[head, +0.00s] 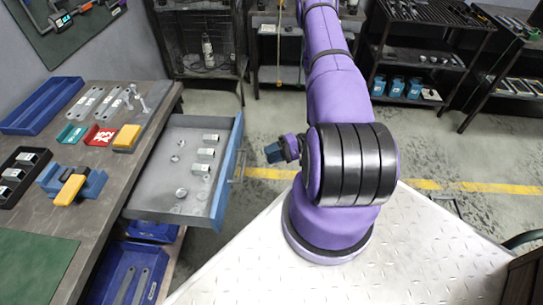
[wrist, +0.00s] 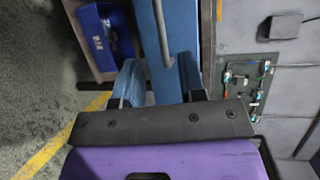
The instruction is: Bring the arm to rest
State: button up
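My arm (head: 335,75) is purple and bent over the white tread plate of my base. My gripper (head: 272,152) is to the right of the open drawer, partly hidden behind my arm in the head view. In the wrist view its two blue fingers (wrist: 158,68) stand apart with nothing held between them. The open grey drawer (head: 165,190) has a blue front (head: 228,175) with a bar handle (head: 240,166). The blue front and handle (wrist: 160,30) also show beyond the fingers in the wrist view. The gripper looks clear of the handle.
The drawer juts from a workbench (head: 110,205) holding brackets, small trays and a blue and yellow block (head: 72,185). Blue bins (head: 120,275) sit below it. Shelves with blue containers (head: 397,88) stand at the back. Floor with a yellow line (head: 270,174) lies between.

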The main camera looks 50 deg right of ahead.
dwell(0.3)
jog(key=w+a+r+n+g+h, duration=0.1)
jog(key=w+a+r+n+g, duration=0.15)
jog(key=r, duration=0.75)
jog(key=w+a+r+n+g+h, duration=0.1)
jog(key=a+r+n+g+h, duration=0.2)
jog(key=r, duration=0.8)
jog(key=w+a+r+n+g, duration=0.1)
jog(key=w+a+r+g, duration=0.2)
jog(key=r, duration=0.7)
jog(key=s+a+r+t+h, duration=0.3)
jog(key=s+r, duration=0.5)
jog(key=r, duration=0.3)
jog(key=s+a+r+t+h, duration=0.3)
jog(key=s+r+h, duration=0.3)
jog(key=s+r, duration=0.3)
notch_tip(320, 180, up, 2)
jog(key=shift+s+a+r+h, duration=0.25)
jog(key=shift+a+h, duration=0.15)
jog(key=shift+a, duration=0.45)
